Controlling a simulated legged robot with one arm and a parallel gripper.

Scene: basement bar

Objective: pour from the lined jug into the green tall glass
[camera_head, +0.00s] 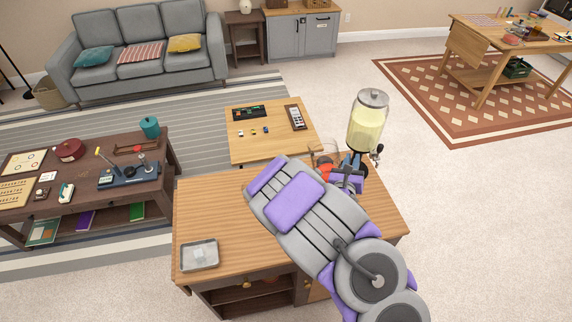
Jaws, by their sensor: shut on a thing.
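My arm reaches from the lower right over the wooden cabinet top (215,205). My gripper (347,178) is near the cabinet's back right edge, just in front of a drink dispenser. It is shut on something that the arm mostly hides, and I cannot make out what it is. A small orange-red thing (323,162) shows just left of the gripper. I cannot make out the lined jug or the green tall glass in this view. My arm covers much of the cabinet top's right half.
The drink dispenser (367,120) holds pale yellow liquid and has a tap (377,152) at its right. A grey tray (199,255) lies at the cabinet's front left. A low table (270,150) stands behind. The cabinet top's left part is mostly clear.

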